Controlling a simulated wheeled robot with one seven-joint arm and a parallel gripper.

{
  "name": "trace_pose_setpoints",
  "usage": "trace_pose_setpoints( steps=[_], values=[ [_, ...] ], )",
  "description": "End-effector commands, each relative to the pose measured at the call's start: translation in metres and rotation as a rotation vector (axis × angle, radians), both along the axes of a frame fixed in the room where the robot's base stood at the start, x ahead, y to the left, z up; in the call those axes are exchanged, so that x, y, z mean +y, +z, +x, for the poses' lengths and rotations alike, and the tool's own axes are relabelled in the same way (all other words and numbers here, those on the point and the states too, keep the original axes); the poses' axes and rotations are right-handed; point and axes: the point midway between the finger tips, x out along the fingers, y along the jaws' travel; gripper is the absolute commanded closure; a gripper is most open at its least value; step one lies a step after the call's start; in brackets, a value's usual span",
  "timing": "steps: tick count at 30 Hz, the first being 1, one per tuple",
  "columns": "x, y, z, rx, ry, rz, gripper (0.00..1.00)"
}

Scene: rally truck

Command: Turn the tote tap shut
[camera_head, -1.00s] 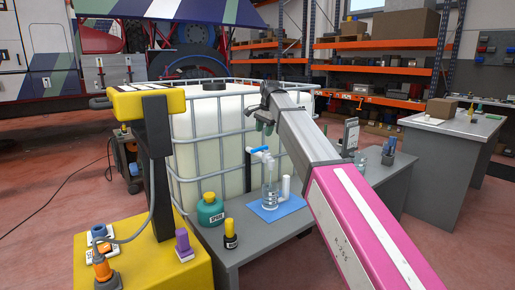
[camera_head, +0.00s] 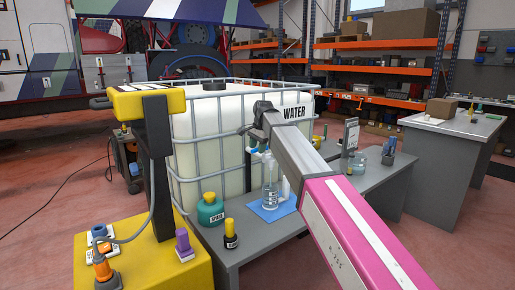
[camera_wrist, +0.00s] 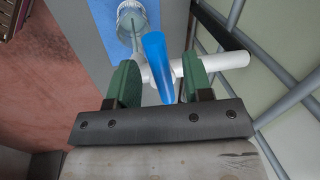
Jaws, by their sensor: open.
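The white water tote (camera_head: 205,130) stands in a grey cage, with its tap on the side facing the bench. In the wrist view the tap's white pipe (camera_wrist: 232,60) comes from the tote side at right. The blue tap lever (camera_wrist: 157,60) crosses over the pipe in the picture. My gripper (camera_wrist: 163,78) is open, with one green finger on each side of the lever; I see gaps to both fingers. In the head view my gripper (camera_head: 257,142) is at the tap and hides most of it; a bit of blue shows.
A clear bottle (camera_head: 270,186) stands on a blue mat (camera_head: 268,214) below the tap, on the grey bench (camera_head: 240,250).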

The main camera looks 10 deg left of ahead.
Motion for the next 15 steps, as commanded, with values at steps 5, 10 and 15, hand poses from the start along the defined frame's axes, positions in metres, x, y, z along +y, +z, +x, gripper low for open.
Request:
trace_pose_setpoints(
  steps=[5,10,15],
  values=[
    [0.0004,-0.0023,0.0002,0.0,0.0,0.0,0.54],
    [0.0004,-0.0022,0.0002,0.0,0.0,0.0,0.67],
    [0.0003,-0.0021,0.0002,0.0,0.0,0.0,1.0]
  ],
)
